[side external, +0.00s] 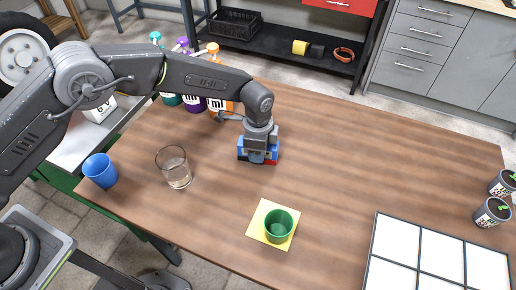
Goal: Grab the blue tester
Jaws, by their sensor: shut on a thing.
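The blue tester (243,152) is a small blue box-like thing on the wooden table, with a bit of red at its lower right. My gripper (259,148) points down over it from above and is shut on it. The fingers and wrist hide much of its top and middle. It appears to be at the table surface; I cannot tell whether it is lifted.
Orange (221,104), purple and teal bottles stand behind my arm. A clear glass (174,167) and a blue cup (100,170) are at left. A green cup (279,225) stands on a yellow square (256,229). A white tiled panel (440,260) lies front right. The table's right middle is clear.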

